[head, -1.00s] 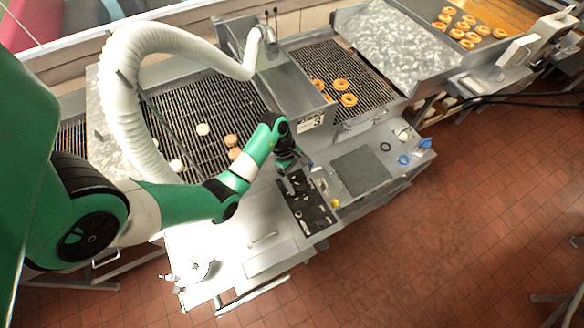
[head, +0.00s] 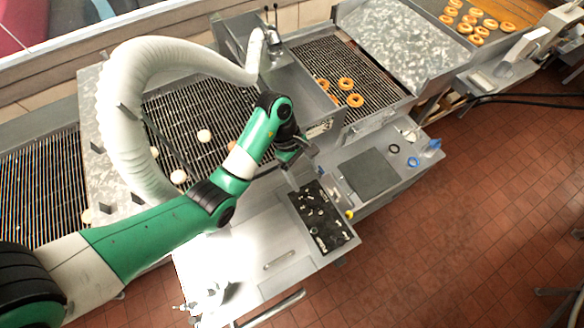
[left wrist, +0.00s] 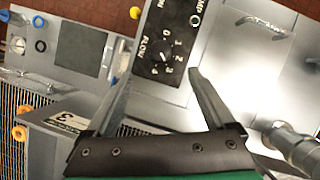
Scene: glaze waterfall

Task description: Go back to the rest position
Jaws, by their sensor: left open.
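My left gripper (head: 294,165) is above the steel counter, just beyond the upper left end of the black control panel (head: 322,219) in the head view. In the left wrist view its two fingers (left wrist: 163,72) are spread apart with nothing between them. The panel, with its numbered FLOW dial (left wrist: 164,56), shows beyond the fingertips; I see no contact. My right gripper is in neither view.
A white ribbed hose (head: 125,120) arches close behind my left arm. Pale dough rounds (head: 178,177) lie on the wire conveyor (head: 195,110), and browned donuts (head: 354,100) lie farther right. A grey square pad (head: 368,172) lies on the counter. Open tiled floor is at right.

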